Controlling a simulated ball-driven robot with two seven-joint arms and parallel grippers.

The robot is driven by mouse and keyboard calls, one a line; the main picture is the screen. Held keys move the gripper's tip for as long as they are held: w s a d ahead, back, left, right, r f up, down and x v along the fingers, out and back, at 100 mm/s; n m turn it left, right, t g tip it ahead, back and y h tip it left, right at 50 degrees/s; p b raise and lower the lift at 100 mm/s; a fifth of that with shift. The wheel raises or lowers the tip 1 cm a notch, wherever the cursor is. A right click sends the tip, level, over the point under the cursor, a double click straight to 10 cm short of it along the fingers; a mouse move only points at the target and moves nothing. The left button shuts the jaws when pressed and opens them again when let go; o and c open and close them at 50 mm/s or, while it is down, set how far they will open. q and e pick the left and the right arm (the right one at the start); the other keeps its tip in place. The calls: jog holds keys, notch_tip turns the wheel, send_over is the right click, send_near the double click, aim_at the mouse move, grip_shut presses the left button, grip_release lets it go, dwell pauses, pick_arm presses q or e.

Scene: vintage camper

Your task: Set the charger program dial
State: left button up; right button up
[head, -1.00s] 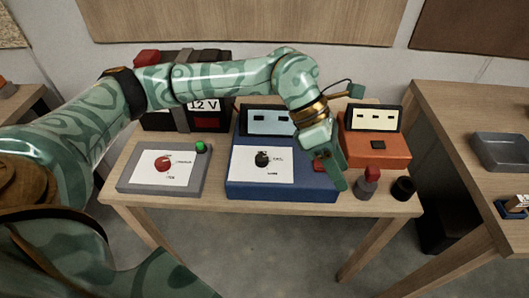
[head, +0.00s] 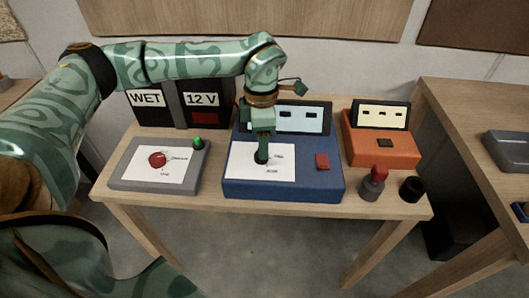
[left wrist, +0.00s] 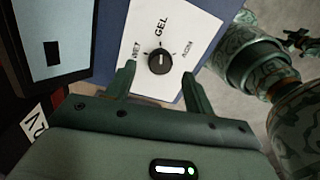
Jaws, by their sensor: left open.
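The blue charger (head: 300,185) stands in the middle of the table. Its white panel (head: 283,172) carries a round black dial (head: 261,159). In the left wrist view the dial (left wrist: 160,61) has the labels WET, GEL and AGM around it, and a short pale mark on it points roughly toward GEL. My left gripper (head: 262,146) is above the dial, pointing down. In the wrist view its open fingers (left wrist: 159,74) are on either side of the dial, with gaps. In the head view the gripper partly covers the dial. My right gripper is not in view.
A battery (head: 178,112) marked WET and 12 V stands behind a grey box (head: 120,184) with a red knob and green button. An orange device (head: 385,154), a red-topped piece (head: 373,183) and a black cup (head: 412,189) are at right. A red button (head: 322,161) is on the charger.

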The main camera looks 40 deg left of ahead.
pick_arm(q)
jog(key=shift+s+d+f+b, duration=0.1)
jog(key=shift+f+b, duration=0.3)
jog(key=shift+f, duration=1.4)
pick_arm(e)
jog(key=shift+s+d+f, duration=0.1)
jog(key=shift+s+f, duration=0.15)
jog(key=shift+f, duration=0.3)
pick_arm(q)
jog(key=shift+c, duration=0.2)
jog(key=c, duration=0.9)
jog(key=shift+r, duration=0.1)
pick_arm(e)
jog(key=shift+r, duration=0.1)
